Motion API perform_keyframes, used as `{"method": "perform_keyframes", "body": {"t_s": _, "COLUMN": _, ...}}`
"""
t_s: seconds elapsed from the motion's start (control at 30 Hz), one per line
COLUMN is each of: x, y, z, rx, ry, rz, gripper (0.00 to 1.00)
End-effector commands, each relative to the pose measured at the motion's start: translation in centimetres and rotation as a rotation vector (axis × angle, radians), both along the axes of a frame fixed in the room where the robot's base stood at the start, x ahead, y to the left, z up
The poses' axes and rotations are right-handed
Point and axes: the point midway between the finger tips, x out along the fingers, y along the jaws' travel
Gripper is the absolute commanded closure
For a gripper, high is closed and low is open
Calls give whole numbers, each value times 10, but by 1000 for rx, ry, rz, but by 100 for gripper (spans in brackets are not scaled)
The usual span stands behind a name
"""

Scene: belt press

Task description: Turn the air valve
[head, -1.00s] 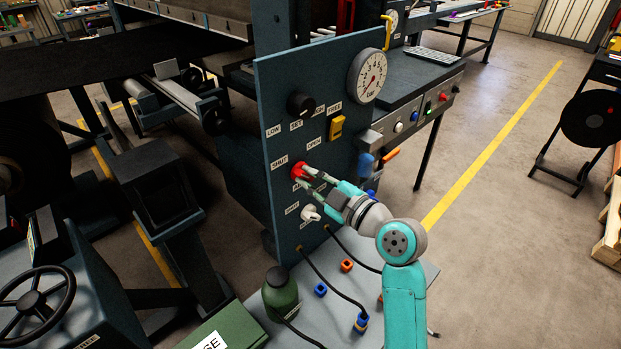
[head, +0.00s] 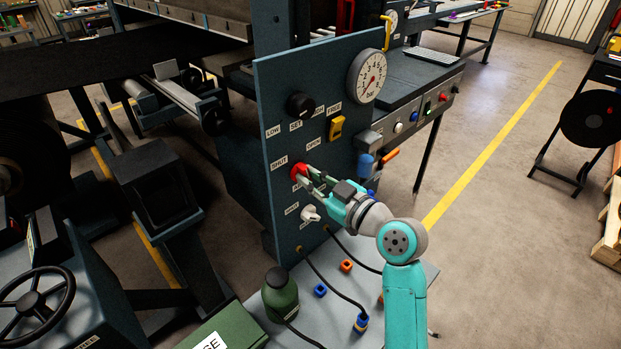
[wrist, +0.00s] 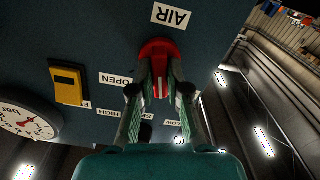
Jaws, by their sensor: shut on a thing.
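The air valve is a red knob (head: 298,171) on the blue panel, between the labels SHUT and OPEN and above the label AIR. It also shows in the wrist view (wrist: 158,50), where its grip bar with a white line points down between my fingers. The OPEN label (wrist: 115,79) lies left of it there; the SHUT label is not visible in that view. My gripper (head: 305,177) reaches in from the right and is shut on the red knob, one finger on each side of the bar (wrist: 160,88).
Close by on the panel are a black knob (head: 300,106), a yellow switch (head: 337,127), a white knob (head: 311,213) and a pressure gauge (head: 367,76). Below, a green bottle (head: 280,294) and hoses stand on a grey table.

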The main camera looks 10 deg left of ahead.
Motion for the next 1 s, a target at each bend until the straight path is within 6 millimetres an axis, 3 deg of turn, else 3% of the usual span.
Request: {"method": "perform_keyframes", "body": {"t_s": 1.0, "x": 3, "y": -3, "z": -2, "rx": 559, "ry": 719, "rz": 0, "gripper": 100}}
